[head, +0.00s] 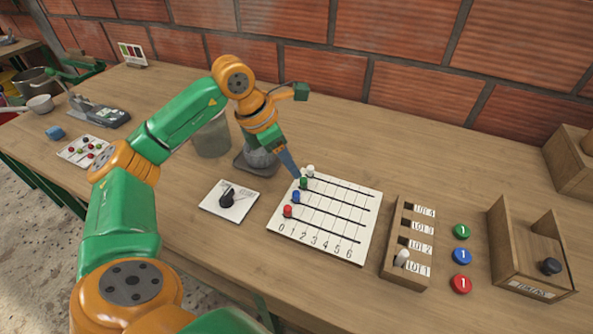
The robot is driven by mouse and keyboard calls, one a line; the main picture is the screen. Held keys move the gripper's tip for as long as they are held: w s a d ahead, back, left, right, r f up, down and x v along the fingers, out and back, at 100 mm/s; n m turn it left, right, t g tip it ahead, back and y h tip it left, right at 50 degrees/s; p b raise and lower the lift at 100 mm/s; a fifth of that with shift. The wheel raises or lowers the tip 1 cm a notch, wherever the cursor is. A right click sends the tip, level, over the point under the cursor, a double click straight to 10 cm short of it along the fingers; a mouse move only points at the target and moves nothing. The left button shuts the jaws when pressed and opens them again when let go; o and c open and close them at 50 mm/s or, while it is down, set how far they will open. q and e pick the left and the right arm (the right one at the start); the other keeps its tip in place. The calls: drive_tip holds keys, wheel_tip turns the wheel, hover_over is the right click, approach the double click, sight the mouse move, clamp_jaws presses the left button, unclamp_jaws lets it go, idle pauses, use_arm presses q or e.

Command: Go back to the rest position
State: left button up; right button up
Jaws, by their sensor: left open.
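My left arm comes in from the lower left, and its left gripper (294,172) points down at the upper left corner of the white numbered board (335,248). A blue-grey finger shows beside the green peg (303,183) and the white peg (310,170); I cannot tell whether it touches either one. The jaws are open, with no object visible between them. A blue peg (296,197) and a red peg (288,211) stand lower on the board, near the 0 end. My right gripper is out of view.
Right of the board are a wooden lot rack (391,262), green (462,231), blue (461,256) and red (460,284) discs and a wooden box (513,255). A dial card (229,200), grey container (211,139) and scale (257,161) stand left. A brick wall (420,90) closes the back.

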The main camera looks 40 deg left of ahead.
use_arm(q)
drive_tip(key=shift+v, duration=0.8)
